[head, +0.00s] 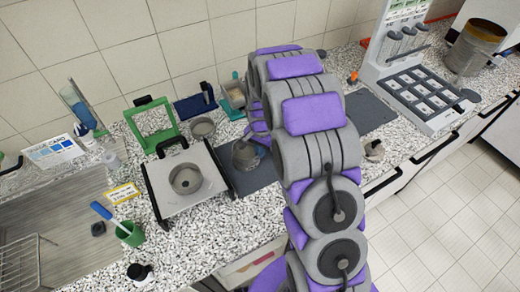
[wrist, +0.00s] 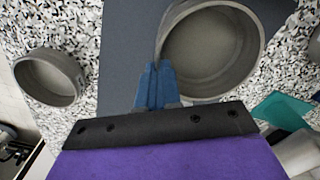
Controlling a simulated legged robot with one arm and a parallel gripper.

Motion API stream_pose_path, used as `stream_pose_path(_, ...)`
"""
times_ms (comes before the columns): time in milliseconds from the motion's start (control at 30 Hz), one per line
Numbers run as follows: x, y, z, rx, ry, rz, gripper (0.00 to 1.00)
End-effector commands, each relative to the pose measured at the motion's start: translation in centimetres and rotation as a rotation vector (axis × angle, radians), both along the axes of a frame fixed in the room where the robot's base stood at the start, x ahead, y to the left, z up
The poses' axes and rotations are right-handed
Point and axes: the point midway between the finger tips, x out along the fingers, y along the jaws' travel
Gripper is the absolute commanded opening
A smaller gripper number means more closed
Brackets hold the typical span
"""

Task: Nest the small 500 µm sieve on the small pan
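In the wrist view, my gripper (wrist: 156,72) has its two blue fingers close together on the left wall of a round grey metal vessel (wrist: 258,62). The vessel is over the dark mat; I cannot tell whether it rests on it or is raised. Its floor looks plain, so I cannot tell sieve from pan. In the head view, this vessel (head: 242,158) is partly hidden by my arm. A smaller-looking round grey vessel (wrist: 48,80) stands apart on the speckled counter at the left of the wrist view. No size label is readable.
Another round grey vessel (head: 186,181) sits on a white plate with black side handles (head: 160,204). A further small one (head: 202,130) stands behind it. A green frame (head: 152,122) and a green cup (head: 130,236) are at the left. A white rack (head: 425,110) stands right.

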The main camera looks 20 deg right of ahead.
Motion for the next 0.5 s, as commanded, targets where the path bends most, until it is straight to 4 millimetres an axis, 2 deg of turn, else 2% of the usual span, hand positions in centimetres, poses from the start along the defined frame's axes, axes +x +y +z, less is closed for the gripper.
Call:
stream_pose_path(467,0.0,0.17,-0.3,0.0,0.0,0.0,0.0)
stream_pose_path(500,0.01,0.16,-0.3,0.0,0.0,0.0,0.07)
